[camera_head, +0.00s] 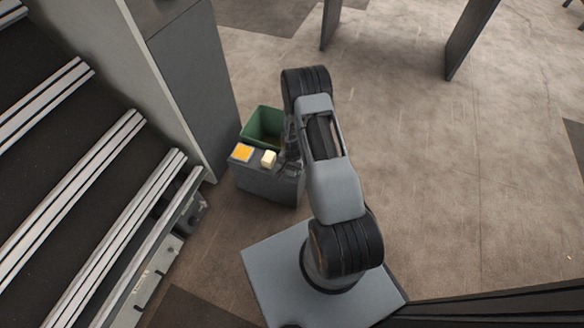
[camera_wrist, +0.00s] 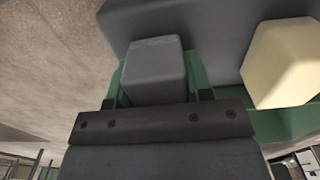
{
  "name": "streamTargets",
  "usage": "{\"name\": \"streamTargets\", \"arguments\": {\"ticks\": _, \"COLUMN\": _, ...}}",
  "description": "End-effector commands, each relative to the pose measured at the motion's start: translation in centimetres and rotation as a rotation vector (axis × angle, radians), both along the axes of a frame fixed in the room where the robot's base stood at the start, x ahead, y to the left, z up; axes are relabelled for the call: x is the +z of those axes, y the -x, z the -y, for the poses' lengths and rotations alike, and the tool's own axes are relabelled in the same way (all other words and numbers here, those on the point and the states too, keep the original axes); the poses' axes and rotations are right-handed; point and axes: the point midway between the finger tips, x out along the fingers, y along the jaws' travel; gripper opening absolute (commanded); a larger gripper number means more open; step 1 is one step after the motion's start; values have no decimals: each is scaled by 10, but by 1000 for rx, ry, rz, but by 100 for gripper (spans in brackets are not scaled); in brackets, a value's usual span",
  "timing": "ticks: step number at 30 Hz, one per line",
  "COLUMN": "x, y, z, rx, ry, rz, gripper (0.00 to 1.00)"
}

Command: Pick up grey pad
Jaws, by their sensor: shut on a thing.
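In the wrist view the grey pad (camera_wrist: 155,68) is a rounded block between the fingers of my gripper (camera_wrist: 156,92). My gripper is shut on it. In the head view my gripper (camera_head: 288,164) is at the right end of the grey stand's top, and my arm partly covers it. I cannot make out the pad clearly in the head view. I cannot tell whether the pad still touches the stand.
The grey stand (camera_head: 267,187) also bears a cream block (camera_head: 268,158) and an orange-topped item (camera_head: 242,152). The cream block (camera_wrist: 285,62) is right of the pad in the wrist view. A green bin (camera_head: 262,125) is behind the stand. A grey pillar (camera_head: 190,80) rises left. Floor right is open.

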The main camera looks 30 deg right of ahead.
Motion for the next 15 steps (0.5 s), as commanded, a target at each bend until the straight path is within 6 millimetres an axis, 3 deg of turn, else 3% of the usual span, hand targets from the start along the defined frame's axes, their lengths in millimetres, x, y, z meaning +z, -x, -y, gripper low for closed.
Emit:
{"name": "streamTargets", "arguments": {"ticks": 8, "x": 2, "y": 0, "z": 0, "rx": 0, "ry": 0, "rz": 0, "gripper": 19}}
{"name": "streamTargets", "arguments": {"ticks": 15, "x": 27, "y": -1, "z": 0, "rx": 0, "ry": 0, "rz": 1, "gripper": 19}}
